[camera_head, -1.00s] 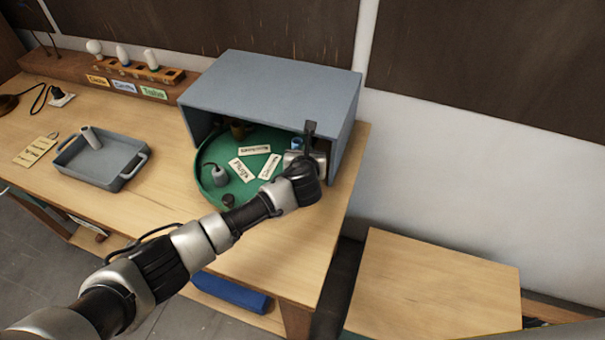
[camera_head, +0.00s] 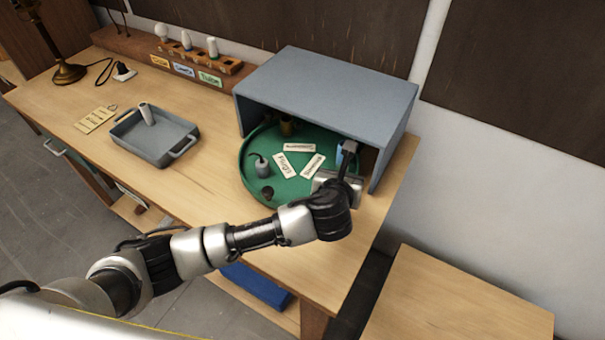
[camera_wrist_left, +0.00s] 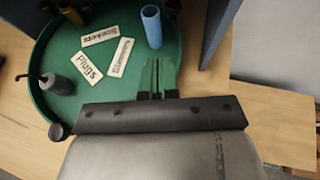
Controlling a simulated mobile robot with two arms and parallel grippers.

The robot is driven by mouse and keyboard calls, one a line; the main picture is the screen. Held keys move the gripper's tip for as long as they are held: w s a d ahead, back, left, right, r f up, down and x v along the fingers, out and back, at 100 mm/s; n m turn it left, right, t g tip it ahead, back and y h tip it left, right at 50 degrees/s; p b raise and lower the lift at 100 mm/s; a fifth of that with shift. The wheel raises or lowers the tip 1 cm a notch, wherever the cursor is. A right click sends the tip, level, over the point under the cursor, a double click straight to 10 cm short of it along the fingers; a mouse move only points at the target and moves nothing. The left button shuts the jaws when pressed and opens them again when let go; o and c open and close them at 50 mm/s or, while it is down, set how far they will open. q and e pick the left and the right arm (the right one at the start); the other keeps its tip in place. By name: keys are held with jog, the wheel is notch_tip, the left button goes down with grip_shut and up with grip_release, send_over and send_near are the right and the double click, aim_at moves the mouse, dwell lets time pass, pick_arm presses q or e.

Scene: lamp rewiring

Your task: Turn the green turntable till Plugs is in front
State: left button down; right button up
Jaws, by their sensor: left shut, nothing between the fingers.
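The green turntable (camera_head: 247,181) sits partly inside a grey-blue open-fronted box. The Plugs label (camera_head: 285,163) lies on its left-front part, beside a grey plug with a cord (camera_head: 262,166); the label is readable in the left wrist view (camera_wrist_left: 87,67). Two more labels lie on it, one reading Sockets (camera_wrist_left: 100,36) and one hard to read (camera_wrist_left: 123,57). A blue cylinder (camera_wrist_left: 151,26) stands near the right side. My left gripper (camera_head: 350,150) is shut and empty at the turntable's right-front edge, in front of the blue cylinder. In the wrist view its fingertips (camera_wrist_left: 158,70) are over the green; contact is unclear.
The box (camera_head: 325,95) has a roof over the turntable and a side wall close to my gripper's right. A grey tray (camera_head: 155,148) holding a white cylinder stands left. A bulb rack (camera_head: 200,62) is at the back. The table front is clear.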

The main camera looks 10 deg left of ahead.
pick_arm(q)
jog(key=w+a+r+m+g+h+b, duration=0.2)
jog(key=w+a+r+m+h+b, duration=0.55)
jog(key=m+h, duration=0.5)
jog(key=s+a+f+m+g+y+b, duration=0.2)
jog(key=s+a+g+b, duration=0.15)
jog(key=a, duration=0.45)
jog(key=s+a+f+m+g+y+b, duration=0.1)
jog(key=s+a+m+g+b, duration=0.1)
jog(key=a+g, duration=0.45)
jog(key=s+a+f+m+g+y+b, duration=0.2)
jog(key=a+b, duration=0.1)
jog(key=a, duration=0.6)
jog(key=p+x, duration=0.1)
jog(key=x, duration=0.3)
jog(key=d+r+p+x, duration=0.1)
jog(key=p+x, duration=0.1)
jog(key=x, duration=0.2)
jog(key=s+p+x, duration=0.1)
jog(key=x, duration=0.3)
jog(key=shift+d+r+p, duration=0.3)
jog(key=shift+r, duration=0.1)
jog(key=shift+s+d+f, duration=0.1)
jog(key=shift+d+f, duration=0.05)
jog(key=shift+d, duration=0.25)
